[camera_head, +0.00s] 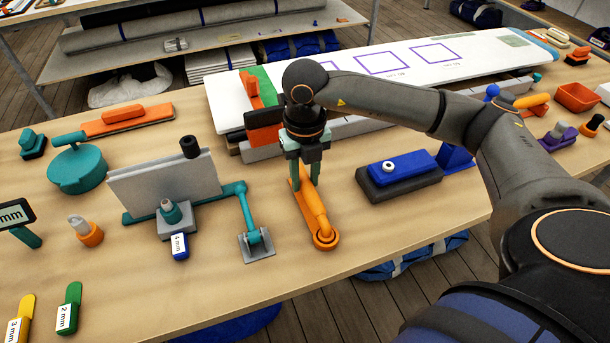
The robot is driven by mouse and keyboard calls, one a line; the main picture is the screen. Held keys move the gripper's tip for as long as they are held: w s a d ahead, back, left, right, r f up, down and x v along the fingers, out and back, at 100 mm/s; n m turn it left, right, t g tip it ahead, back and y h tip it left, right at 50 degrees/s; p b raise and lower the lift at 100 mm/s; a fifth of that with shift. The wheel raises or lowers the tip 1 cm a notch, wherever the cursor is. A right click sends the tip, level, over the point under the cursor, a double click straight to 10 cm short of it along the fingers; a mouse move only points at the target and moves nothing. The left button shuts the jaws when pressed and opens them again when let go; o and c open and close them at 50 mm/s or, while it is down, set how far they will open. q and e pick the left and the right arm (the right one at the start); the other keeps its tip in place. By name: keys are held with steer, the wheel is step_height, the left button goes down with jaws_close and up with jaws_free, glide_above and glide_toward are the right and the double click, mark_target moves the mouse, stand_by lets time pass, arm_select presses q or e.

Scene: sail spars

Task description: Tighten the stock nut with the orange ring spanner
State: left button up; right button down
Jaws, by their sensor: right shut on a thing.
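The orange ring spanner (315,211) is near the front edge of the bench, its ring end toward me. My right gripper (303,178) comes down from above and is shut on the spanner's far part. I cannot tell whether the spanner touches the bench. A small pale nut-like ring (388,166) sits on top of a blue block (405,164) on a dark base, right of the spanner and apart from it. I cannot tell for sure that this is the stock nut. My left gripper is not in view.
A fixture with an upright grey plate (165,183) and a teal arm ending on a grey pad (256,246) stands left of the spanner. A long white board (390,62) lies behind. An orange tray (577,97) is at far right.

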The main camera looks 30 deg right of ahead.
steer(key=shift+r+p, duration=1.8)
steer(key=shift+r, duration=0.8)
